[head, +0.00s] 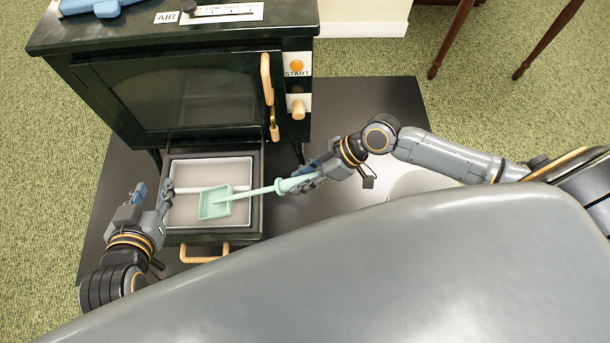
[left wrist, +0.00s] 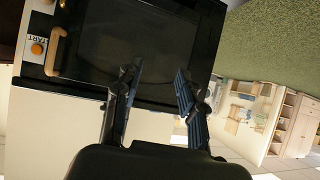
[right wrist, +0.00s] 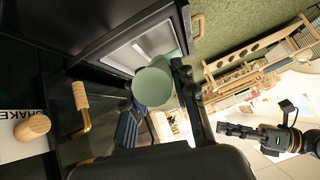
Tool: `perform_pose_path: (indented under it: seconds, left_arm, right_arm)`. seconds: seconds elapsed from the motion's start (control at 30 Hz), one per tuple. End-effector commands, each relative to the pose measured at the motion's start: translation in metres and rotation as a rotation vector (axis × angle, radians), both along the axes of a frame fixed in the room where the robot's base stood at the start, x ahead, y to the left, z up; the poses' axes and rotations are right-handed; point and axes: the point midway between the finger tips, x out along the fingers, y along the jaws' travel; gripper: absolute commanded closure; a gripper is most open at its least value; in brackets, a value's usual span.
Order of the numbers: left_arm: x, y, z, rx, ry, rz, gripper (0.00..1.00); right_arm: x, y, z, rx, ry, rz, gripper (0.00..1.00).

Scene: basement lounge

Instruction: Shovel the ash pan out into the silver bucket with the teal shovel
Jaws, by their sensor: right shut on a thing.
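The ash pan (head: 212,163) is a pale grey tray in the pulled-out drawer at the bottom of the dark stove. The teal shovel (head: 215,203) has its scoop over the pan; I cannot tell whether it touches the bottom. My right gripper (head: 310,177) is shut on the shovel's handle, right of the drawer. The handle's round end (right wrist: 153,87) shows large in the right wrist view. My left gripper (head: 154,192) is open and empty at the drawer's left edge. A pale round shape (head: 408,184), mostly hidden behind my body, may be the silver bucket.
The stove (head: 180,95) stands behind the drawer on a black floor plate (head: 370,98). The drawer has a wooden handle (head: 203,258) in front. Wooden door handles and a start button (head: 297,66) are on the stove's right. Brown table legs (head: 450,40) stand at the back right.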

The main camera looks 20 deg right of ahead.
Motion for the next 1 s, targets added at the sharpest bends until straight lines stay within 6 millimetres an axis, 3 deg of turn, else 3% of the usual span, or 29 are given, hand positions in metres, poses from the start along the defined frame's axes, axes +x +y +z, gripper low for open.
perform_pose_path:
  seconds: [0.83, 1.0]
  left_arm:
    - [0.036, -0.02, 0.072, -0.104, -0.429, -0.029, 0.6]
    - [0.037, -0.022, 0.08, -0.114, -0.468, -0.031, 0.6]
  right_arm:
    - [0.006, 0.018, -0.03, 0.001, -0.002, 0.001, 1.0]
    - [0.012, 0.031, -0.037, 0.003, -0.003, 0.001, 1.0]
